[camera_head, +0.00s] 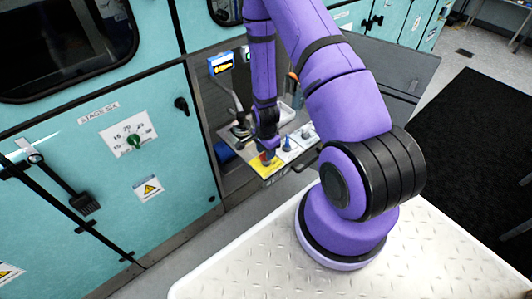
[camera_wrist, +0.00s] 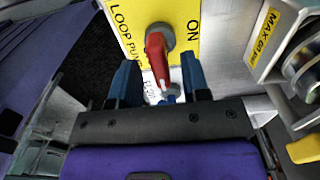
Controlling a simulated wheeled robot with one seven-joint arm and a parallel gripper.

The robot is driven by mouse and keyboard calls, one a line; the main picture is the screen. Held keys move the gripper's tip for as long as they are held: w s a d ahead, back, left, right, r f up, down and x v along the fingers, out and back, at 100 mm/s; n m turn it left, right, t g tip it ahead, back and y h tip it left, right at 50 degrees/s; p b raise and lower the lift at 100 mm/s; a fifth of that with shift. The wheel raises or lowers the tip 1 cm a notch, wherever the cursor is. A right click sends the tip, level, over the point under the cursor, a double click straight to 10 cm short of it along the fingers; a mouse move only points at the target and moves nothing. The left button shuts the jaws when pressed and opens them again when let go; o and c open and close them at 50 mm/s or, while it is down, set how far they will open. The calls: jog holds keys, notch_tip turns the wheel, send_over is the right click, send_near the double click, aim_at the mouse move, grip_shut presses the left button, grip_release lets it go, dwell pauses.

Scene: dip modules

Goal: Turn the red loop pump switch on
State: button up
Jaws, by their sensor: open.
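The red loop pump switch (camera_wrist: 155,58) shows in the wrist view, on a grey round base on a yellow plate (camera_wrist: 128,28). The plate reads LOOP PUMP at left and ON at right. The lever's narrow end points down the picture, toward my gripper. My gripper (camera_wrist: 158,66) is open, with one blue finger on each side of the lever; I cannot tell whether either touches it. In the head view my gripper (camera_head: 267,153) is over the yellow plate (camera_head: 273,171) and hides most of the switch.
Blue switches (camera_head: 286,145) on white plates stand right of the yellow plate. A metal fitting marked MAX (camera_wrist: 295,50) is close at right in the wrist view. A teal cabinet (camera_head: 100,170) with a green dial (camera_head: 134,140) stands at left.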

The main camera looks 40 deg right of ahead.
jog(key=shift+f, duration=0.55)
jog(key=shift+c, duration=0.4)
grip_shut()
